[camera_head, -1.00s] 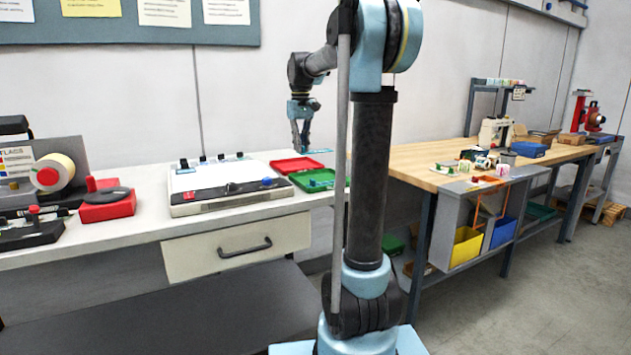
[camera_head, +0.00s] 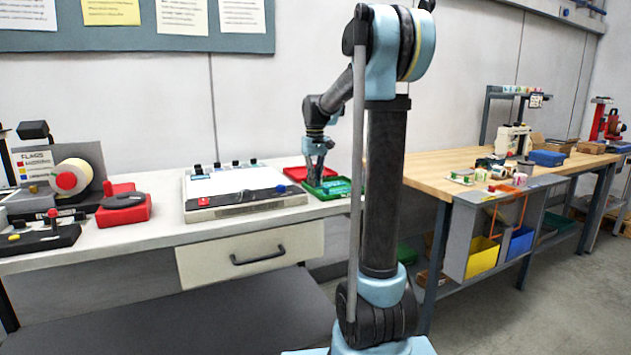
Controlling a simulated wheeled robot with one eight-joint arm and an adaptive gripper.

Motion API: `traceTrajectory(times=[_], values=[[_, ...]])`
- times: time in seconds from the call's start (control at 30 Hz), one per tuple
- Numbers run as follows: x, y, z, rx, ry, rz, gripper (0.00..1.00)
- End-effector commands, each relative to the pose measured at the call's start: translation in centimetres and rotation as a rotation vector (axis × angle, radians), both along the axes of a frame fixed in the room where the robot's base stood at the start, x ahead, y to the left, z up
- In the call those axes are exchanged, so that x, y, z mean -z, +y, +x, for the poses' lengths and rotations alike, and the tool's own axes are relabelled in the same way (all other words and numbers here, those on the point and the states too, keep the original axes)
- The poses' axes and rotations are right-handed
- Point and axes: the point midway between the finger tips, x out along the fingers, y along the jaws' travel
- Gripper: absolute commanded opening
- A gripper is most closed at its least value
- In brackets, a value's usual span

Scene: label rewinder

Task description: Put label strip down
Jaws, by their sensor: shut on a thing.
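My gripper (camera_head: 316,180) points down over the green tray (camera_head: 341,192) at the right end of the white bench. It is shut on the label strip, a thin light-blue piece that is hard to make out at the fingertips. The fingers are low, at about the tray's rim. I cannot tell whether the strip touches the tray. More light-blue strips (camera_head: 333,186) show in the green tray. The red tray (camera_head: 294,173) lies just behind it, partly hidden by my gripper.
A white panel device (camera_head: 240,190) stands left of the trays. A drawer (camera_head: 250,254) is under the bench. A wooden workbench (camera_head: 430,164) with small items stands at right.

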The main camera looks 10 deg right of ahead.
Motion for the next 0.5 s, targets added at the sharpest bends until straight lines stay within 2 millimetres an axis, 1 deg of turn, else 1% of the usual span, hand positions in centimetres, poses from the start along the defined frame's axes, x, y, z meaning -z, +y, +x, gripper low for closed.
traceTrajectory(times=[0.23,0.27,0.3,0.33,0.5], values=[[0.13,0.00,0.02,0.000,0.000,0.000,0.00],[0.13,0.00,0.02,0.000,0.000,0.000,0.14],[0.11,0.00,0.02,0.000,0.000,0.000,0.24],[0.11,0.00,0.02,0.000,0.000,0.000,0.30],[0.11,-0.03,0.02,0.000,0.000,0.000,0.30]])
